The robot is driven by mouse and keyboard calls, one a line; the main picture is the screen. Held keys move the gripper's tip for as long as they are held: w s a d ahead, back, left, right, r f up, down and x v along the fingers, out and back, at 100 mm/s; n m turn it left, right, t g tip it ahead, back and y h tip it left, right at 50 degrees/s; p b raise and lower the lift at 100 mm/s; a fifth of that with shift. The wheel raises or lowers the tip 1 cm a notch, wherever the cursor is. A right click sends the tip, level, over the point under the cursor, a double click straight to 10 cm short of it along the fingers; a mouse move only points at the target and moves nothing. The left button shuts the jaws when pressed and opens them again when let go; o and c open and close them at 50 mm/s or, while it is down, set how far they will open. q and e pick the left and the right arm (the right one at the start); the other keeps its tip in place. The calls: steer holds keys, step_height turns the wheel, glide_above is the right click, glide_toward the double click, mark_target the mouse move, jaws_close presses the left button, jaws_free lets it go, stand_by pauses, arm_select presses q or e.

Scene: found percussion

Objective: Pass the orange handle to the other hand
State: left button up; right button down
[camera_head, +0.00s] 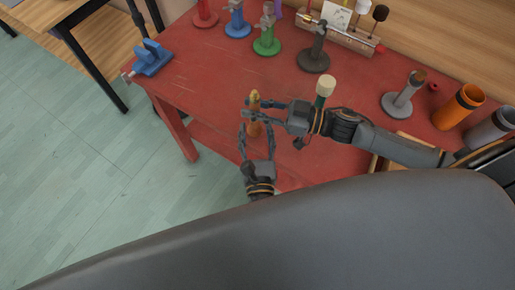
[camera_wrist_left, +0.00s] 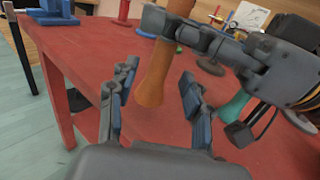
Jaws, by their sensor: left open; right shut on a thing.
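The orange handle (camera_head: 254,128) is held upright above the red table's near edge, and its lower part shows in the left wrist view (camera_wrist_left: 153,82). My right gripper (camera_head: 256,108) is shut on its upper part, reaching in from the right; its fingers also show in the left wrist view (camera_wrist_left: 178,28). My left gripper (camera_head: 256,138) is below, open, with its fingers pointing up on either side of the handle's lower part. In the left wrist view the handle's flared lower end stands between and beyond the open fingers (camera_wrist_left: 155,95). I cannot tell whether they touch it.
The red table (camera_head: 200,85) carries a blue vise (camera_head: 151,58), several coloured stands at the back and a grey stand (camera_head: 402,98). An orange cup (camera_head: 459,107) and a grey cup stand at the right. A green handle with a pale head (camera_head: 325,88) is behind my right wrist.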

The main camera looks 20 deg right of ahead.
mark_target(256, 124)
arm_select(q)
steer(key=shift+x, duration=1.85)
jaws_close()
arm_select(e)
steer(key=c, duration=1.1)
jaws_free()
